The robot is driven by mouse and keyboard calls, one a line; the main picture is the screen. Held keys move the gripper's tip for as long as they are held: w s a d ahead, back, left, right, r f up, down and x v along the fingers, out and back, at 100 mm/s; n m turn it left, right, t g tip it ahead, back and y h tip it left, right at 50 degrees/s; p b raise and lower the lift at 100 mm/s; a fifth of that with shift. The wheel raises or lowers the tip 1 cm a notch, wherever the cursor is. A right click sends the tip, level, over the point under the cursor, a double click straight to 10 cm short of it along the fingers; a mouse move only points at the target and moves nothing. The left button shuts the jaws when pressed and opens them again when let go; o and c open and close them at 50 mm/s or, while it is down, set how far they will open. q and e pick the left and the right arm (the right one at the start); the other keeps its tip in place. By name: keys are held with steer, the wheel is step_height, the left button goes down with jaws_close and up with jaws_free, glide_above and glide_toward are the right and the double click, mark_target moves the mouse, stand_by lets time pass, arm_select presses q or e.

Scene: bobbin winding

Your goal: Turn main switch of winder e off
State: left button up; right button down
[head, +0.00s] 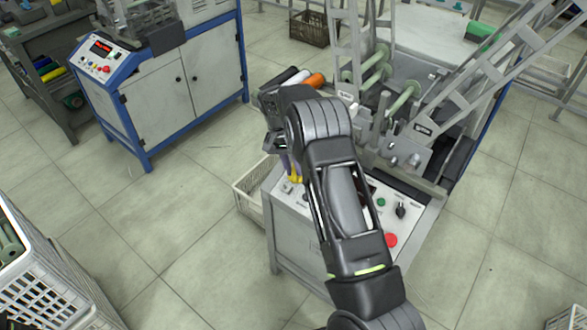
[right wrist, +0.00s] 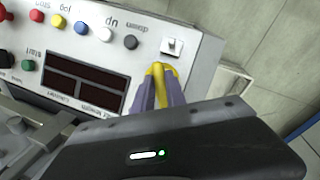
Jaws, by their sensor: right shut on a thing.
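The winder's control panel (head: 412,222) is below my right arm in the head view, and it fills the upper left of the right wrist view (right wrist: 205,75). A small switch on a pale square plate (right wrist: 172,47) sits near the panel's end; I take it as the main switch. My right gripper (head: 295,179) points down at that end of the panel. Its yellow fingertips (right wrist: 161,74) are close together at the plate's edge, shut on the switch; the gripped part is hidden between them. The winder's letter is not readable. My left gripper is out of view.
Beside the switch run a dark button (right wrist: 131,42), coloured buttons and dark displays (right wrist: 84,82). A red button (head: 390,240) and black knob (head: 401,209) are at the panel's other side. A white crate (head: 247,190) stands beside the winder. Another blue-framed winder (head: 185,88) is farther left.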

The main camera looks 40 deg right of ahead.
stand_by(0.4)
steer(key=c, duration=1.4)
jaws_free()
steer(key=shift+o, duration=0.2)
steer(key=shift+r, duration=0.1)
steer(key=v, duration=0.7)
steer(key=shift+a+r, duration=0.15)
steer(key=shift+r, duration=0.15)
